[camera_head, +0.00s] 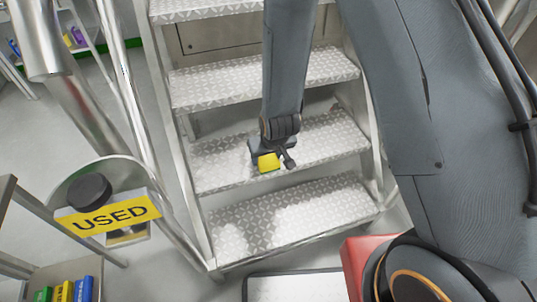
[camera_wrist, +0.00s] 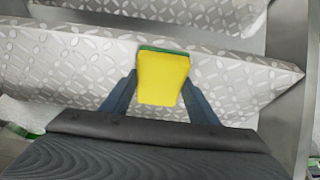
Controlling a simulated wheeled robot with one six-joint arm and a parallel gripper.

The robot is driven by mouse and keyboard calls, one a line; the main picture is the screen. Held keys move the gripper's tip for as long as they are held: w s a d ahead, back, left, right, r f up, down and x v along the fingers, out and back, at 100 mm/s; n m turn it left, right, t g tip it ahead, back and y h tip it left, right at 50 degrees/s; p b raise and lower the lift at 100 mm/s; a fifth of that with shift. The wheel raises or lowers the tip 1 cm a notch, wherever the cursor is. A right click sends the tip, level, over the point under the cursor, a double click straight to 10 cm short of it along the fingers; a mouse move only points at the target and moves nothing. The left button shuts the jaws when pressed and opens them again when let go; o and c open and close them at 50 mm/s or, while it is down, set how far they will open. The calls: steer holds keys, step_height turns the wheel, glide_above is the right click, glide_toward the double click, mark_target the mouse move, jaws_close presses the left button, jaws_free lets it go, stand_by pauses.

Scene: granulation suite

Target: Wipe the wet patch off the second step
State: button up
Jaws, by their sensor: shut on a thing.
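My gripper (camera_head: 270,157) is shut on a yellow sponge (camera_head: 268,162) with a green layer on its far side. The sponge also shows in the wrist view (camera_wrist: 163,80), held between the two fingers. In the head view it overlaps the front part of the second step (camera_head: 325,140), a patterned metal tread. I cannot tell whether the sponge touches it. Pale, smooth-looking areas show on the left of the second step and on the bottom step (camera_head: 350,208). I cannot tell which are wet and which are reflections. My arm hides part of the second step.
A third step (camera_head: 325,72) rises behind, with metal side rails (camera_head: 132,95) on the left. A holder labelled USED (camera_head: 108,214) carries a black round object (camera_head: 89,190). Coloured boxes (camera_head: 64,291) sit lower left. A pale mat (camera_head: 295,287) lies before the stairs.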

steer(key=r+p, duration=0.1)
steer(key=r, duration=0.1)
steer(key=r+p, duration=0.1)
steer(key=shift+w+d+r+p, duration=0.15)
steer(key=shift+d+r+p, duration=0.1)
steer(key=shift+r+p, duration=0.85)
steer(key=shift+r, duration=0.2)
step_height(320, 180, up, 3)
steer(key=p, duration=0.3)
steer(key=shift+r, duration=0.1)
steer(key=shift+d, duration=0.1)
